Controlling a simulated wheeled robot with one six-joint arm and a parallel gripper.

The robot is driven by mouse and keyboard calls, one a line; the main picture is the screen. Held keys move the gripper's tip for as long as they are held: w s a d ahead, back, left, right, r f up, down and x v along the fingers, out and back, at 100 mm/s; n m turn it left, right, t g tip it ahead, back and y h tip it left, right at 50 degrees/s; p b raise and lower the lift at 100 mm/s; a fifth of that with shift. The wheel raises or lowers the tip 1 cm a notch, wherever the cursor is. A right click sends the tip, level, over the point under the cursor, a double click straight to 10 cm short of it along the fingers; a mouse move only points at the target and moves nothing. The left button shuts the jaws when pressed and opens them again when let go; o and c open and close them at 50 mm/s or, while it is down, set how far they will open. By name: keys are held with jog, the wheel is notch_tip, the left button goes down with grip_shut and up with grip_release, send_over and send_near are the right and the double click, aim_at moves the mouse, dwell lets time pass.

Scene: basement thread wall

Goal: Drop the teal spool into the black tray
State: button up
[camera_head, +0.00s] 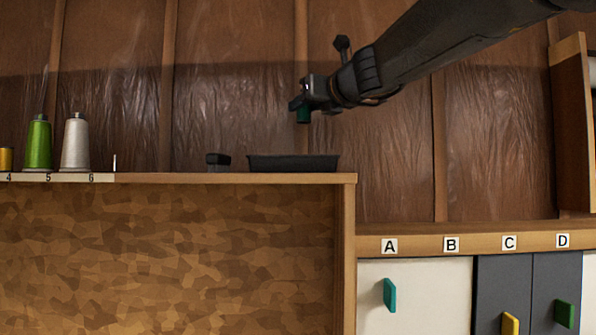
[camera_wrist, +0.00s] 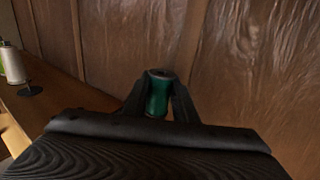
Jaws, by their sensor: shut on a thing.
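The teal spool (camera_head: 303,115) hangs in my gripper (camera_head: 304,104) above the black tray (camera_head: 293,163). In the wrist view the same spool (camera_wrist: 158,94) sits between the two dark fingers of my gripper (camera_wrist: 160,100), which are shut on it. A clear gap separates the spool from the tray below. The tray is low and dark and rests on the wooden shelf top near its right end. The tray does not show clearly in the wrist view.
Green (camera_head: 38,145) and grey-white (camera_head: 75,143) thread cones stand further left on the shelf (camera_head: 200,179), beside an upright peg (camera_head: 114,163). Lower right are lettered cabinet doors (camera_head: 415,295). A brown film-covered wall (camera_head: 230,80) stands behind.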

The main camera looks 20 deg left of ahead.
jog(key=shift+s+a+f+b, duration=0.2)
jog(key=shift+a+f+b, duration=0.1)
jog(key=shift+f+b, duration=0.25)
notch_tip(320, 180, down, 5)
jog(key=b, duration=0.4)
jog(key=shift+r+b, duration=0.1)
jog(key=shift+b, duration=0.25)
jog(key=o, duration=1.1)
jog(key=b+v, duration=0.1)
jog(key=v, duration=0.7)
jog(key=shift+b, duration=0.3)
